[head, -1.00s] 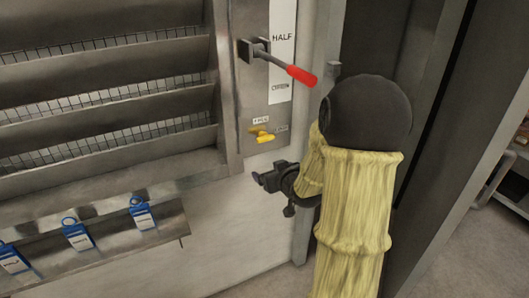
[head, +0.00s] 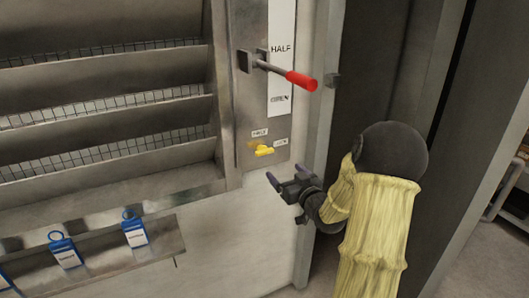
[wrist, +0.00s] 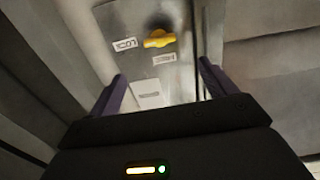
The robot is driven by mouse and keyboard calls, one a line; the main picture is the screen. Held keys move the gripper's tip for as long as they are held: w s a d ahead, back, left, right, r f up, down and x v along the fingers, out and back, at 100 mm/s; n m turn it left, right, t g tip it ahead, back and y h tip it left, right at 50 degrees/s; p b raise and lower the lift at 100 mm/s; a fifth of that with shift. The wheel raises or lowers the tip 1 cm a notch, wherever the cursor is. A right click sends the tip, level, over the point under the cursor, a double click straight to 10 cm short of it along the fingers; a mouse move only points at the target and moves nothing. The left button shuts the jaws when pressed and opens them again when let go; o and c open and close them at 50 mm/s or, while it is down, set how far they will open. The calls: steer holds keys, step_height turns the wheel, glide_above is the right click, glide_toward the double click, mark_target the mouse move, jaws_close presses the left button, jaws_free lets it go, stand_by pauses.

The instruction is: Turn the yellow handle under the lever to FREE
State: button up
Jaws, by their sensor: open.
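The yellow handle (head: 264,150) is on the metal panel below the red-gripped lever (head: 300,80). It lies roughly level, between a small label at its upper left and another at its right; their words are too blurred to read surely. In the wrist view the yellow handle (wrist: 159,39) shows beyond the fingertips, between them and toward the top, with a dark round patch behind it. My gripper (head: 285,181) is open and empty, just below and to the right of the handle, apart from it. Its two fingers (wrist: 162,82) stand wide apart in the wrist view.
Slanted metal louvres (head: 105,120) fill the left. Blue tags (head: 134,229) hang on a ledge at lower left. A dark opening with a metal frame is at the right of the panel.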

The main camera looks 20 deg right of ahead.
mark_target(266, 153)
steer(key=w, duration=0.5)
steer(key=w+p, duration=0.1)
steer(key=w, duration=0.9)
steer(key=shift+w+a, duration=0.15)
steer(key=shift+a, duration=0.1)
steer(key=c, duration=1)
